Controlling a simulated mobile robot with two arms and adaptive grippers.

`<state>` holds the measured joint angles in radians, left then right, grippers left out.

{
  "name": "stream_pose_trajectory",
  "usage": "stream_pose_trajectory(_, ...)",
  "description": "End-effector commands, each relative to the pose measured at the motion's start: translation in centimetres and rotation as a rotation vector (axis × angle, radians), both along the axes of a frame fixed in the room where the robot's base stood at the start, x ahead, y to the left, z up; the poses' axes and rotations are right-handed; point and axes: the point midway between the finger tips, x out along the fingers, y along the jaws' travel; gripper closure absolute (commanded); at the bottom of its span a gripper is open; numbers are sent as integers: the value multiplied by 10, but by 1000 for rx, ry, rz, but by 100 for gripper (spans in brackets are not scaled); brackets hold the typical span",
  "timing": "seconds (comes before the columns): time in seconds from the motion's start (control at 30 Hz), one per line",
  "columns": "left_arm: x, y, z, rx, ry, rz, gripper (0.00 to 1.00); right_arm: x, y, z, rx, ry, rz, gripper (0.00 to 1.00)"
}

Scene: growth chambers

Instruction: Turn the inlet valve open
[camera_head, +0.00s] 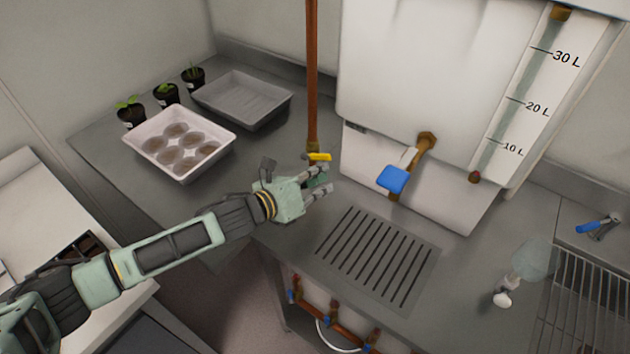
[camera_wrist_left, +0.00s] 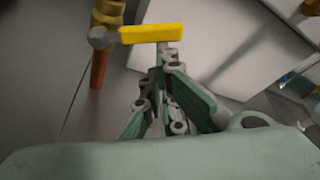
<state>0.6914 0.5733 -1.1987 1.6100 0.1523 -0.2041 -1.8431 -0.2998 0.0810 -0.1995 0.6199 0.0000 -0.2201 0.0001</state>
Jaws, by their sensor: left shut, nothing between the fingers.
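The inlet valve has a yellow lever handle (camera_head: 320,157) on a brass body (camera_head: 313,146) at the foot of the copper pipe (camera_head: 312,70). In the left wrist view the yellow handle (camera_wrist_left: 151,33) lies crosswise to the right of the brass body (camera_wrist_left: 108,12). My left gripper (camera_head: 325,178) is shut and empty, just in front of the handle. In the left wrist view its fingers (camera_wrist_left: 166,60) point up at the handle's underside, close to it; I cannot tell if they touch. My right gripper is not in view.
A white tank (camera_head: 430,70) with a level scale and a blue-handled tap (camera_head: 393,179) stands to the right. A slotted drain (camera_head: 375,258) lies in front. A pale tray (camera_head: 180,140), a grey tray (camera_head: 242,98) and small potted plants are at the left. A wire rack (camera_head: 585,310) is at the right.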

Motion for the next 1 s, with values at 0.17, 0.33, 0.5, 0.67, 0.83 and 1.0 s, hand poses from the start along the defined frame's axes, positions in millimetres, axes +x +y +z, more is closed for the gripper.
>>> stream_pose_trajectory(0.17,1,1,14,-134,94,0,100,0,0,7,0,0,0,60)
stream_pose_trajectory(0.33,2,2,24,-266,190,0,100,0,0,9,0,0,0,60)
stream_pose_trajectory(0.5,4,5,34,-396,284,1,100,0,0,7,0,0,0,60)
stream_pose_trajectory(0.67,7,9,42,-517,373,2,100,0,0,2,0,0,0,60)
stream_pose_trajectory(0.83,11,14,50,-637,460,1,100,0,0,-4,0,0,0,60)
stream_pose_trajectory(1.0,10,14,53,-648,469,1,100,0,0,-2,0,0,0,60)
